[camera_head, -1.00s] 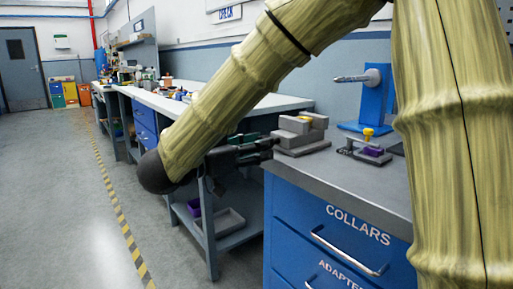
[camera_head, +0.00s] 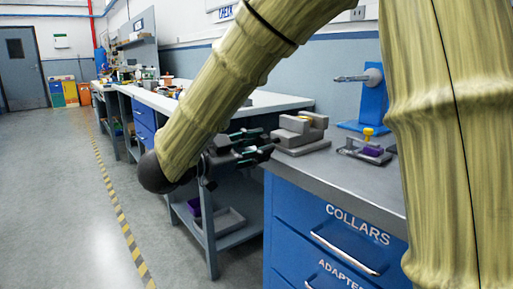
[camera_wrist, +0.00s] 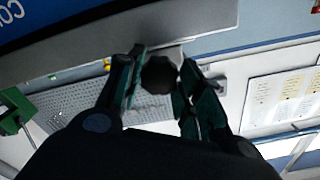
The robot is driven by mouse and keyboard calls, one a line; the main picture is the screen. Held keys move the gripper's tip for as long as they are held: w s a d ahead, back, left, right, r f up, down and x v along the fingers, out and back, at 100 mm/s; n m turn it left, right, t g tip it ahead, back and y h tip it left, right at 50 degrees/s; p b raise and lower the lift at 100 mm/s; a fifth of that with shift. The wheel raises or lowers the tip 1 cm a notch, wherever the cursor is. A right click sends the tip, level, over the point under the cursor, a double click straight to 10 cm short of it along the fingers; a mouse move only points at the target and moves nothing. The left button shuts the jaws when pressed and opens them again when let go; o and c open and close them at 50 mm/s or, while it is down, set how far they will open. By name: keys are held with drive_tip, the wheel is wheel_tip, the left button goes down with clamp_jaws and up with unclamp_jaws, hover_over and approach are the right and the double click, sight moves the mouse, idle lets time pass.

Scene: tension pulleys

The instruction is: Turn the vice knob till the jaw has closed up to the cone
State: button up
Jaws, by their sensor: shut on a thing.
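The grey vice (camera_head: 303,146) stands on the near end of the blue cabinet's top in the head view. A small yellowish piece, perhaps the cone, shows between its jaws (camera_head: 304,118); the exact gap to the jaw is too small to tell. My gripper (camera_head: 267,146) is at the vice's left side, beyond the cabinet edge. In the wrist view, the two green-padded fingers of my gripper (camera_wrist: 160,78) are shut around the dark round knob (camera_wrist: 159,75). In the head view the knob is hard to make out behind the fingers.
The blue cabinet (camera_head: 318,225) lies below. A lower shelf (camera_head: 224,230) with trays is at left.

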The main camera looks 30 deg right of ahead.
drive_tip(key=shift+m+b, duration=1.4)
drive_tip(key=shift+m, duration=1.9)
drive_tip(key=o, duration=1)
drive_tip(key=shift+o, duration=0.2)
drive_tip(key=shift+a, duration=0.15)
drive_tip(key=a, duration=1.1)
drive_tip(key=shift+s+a, duration=0.35)
drive_tip(key=shift+s, duration=0.1)
